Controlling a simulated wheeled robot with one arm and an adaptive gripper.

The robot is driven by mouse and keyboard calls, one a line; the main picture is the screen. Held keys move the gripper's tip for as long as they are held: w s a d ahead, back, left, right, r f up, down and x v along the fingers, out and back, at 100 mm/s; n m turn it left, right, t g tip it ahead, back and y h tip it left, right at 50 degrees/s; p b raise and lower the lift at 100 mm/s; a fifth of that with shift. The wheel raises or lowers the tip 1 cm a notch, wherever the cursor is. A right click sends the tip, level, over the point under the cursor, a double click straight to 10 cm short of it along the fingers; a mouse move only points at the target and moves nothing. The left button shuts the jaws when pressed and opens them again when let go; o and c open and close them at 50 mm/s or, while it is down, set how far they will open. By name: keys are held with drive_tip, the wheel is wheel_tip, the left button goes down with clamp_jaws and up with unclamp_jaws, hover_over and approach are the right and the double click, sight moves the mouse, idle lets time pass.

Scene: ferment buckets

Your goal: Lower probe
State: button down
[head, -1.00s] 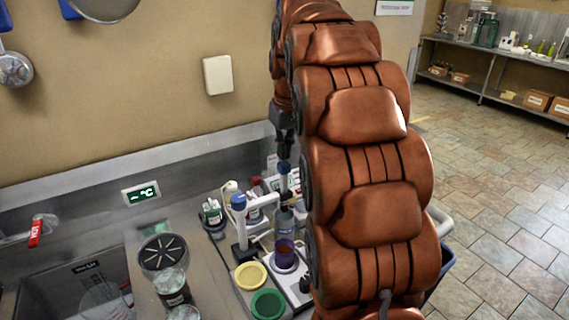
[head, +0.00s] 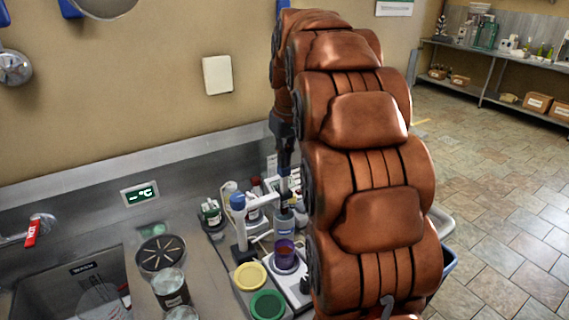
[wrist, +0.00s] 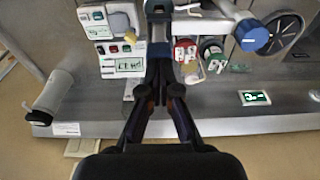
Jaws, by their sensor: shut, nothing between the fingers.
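My gripper (head: 284,172) points down, its fingers together and empty, over the stand's holder at the back of the bench. The probe stand (head: 241,232) has a white arm and a blue knob, which also shows in the wrist view (wrist: 252,35). The arm reaches right to the spot under my fingertips. The blue-grey probe body (head: 284,222) hangs below the arm, above a beaker of purple liquid (head: 285,254) on a white device. My fingers hide the probe's top. I cannot tell whether they touch it or how deep its tip is.
A yellow lid (head: 250,275) and a green lid (head: 268,304) lie in front of the stand. Small jars (head: 211,213) stand at its left. A sink (head: 70,290) and glass vessels are at the lower left. The wall is close behind the bench.

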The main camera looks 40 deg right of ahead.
sight(284, 171)
drive_tip(key=shift+f+b, duration=1.2)
drive_tip(key=shift+f, duration=1.05)
drive_tip(key=shift+r, duration=0.1)
drive_tip(key=shift+r+p, duration=0.7)
drive_tip(key=shift+r, duration=1.7)
drive_tip(key=shift+a, duration=0.1)
